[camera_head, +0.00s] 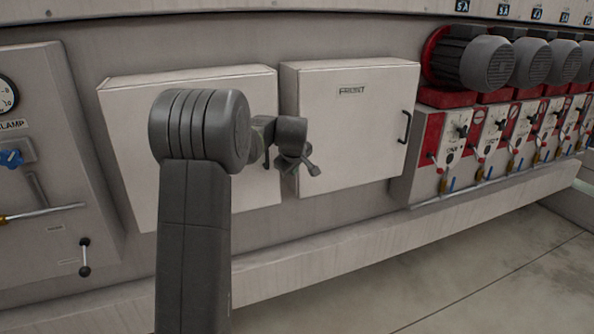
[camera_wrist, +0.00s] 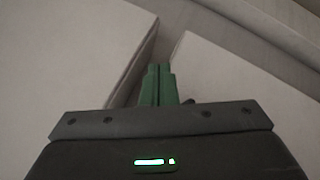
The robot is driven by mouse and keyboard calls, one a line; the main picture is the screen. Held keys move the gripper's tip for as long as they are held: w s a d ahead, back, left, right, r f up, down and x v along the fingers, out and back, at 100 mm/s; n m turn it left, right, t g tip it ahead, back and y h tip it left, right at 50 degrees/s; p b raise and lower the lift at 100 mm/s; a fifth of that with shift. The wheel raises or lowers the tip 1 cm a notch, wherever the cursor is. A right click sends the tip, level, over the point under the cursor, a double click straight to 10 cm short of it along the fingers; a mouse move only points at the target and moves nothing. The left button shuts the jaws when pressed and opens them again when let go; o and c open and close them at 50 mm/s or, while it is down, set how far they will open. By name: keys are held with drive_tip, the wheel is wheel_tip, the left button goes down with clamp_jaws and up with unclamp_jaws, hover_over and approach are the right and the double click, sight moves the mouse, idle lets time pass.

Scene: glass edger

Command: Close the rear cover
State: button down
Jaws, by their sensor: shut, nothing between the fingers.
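Two white box-like covers stand side by side on the machine wall in the head view. The right one (camera_head: 350,130) reads "FRONT" and has a black handle on its right side. The left one (camera_head: 120,130), which I take for the rear cover, is partly hidden behind my arm, so its label does not show. I cannot tell how far it stands open. My gripper (camera_head: 297,168) is in front of the gap between the covers. In the wrist view its green fingers (camera_wrist: 158,75) are shut and empty, over a gap between two pale panels; contact is unclear.
A ledge (camera_head: 420,235) runs below the covers, with open floor in front. Red valve units with levers and grey motors (camera_head: 475,62) stand at the right. A clamp panel (camera_head: 50,150) with a gauge and protruding levers is at the left.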

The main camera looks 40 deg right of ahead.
drive_tip(key=s+d+r+b, duration=0.1)
drive_tip(key=s+d+r, duration=0.1)
drive_tip(key=s+r, duration=0.3)
wheel_tip(320, 180, up, 3)
drive_tip(key=shift+s+d+f, duration=0.1)
drive_tip(key=shift+s+d, duration=0.1)
drive_tip(key=shift+s, duration=0.1)
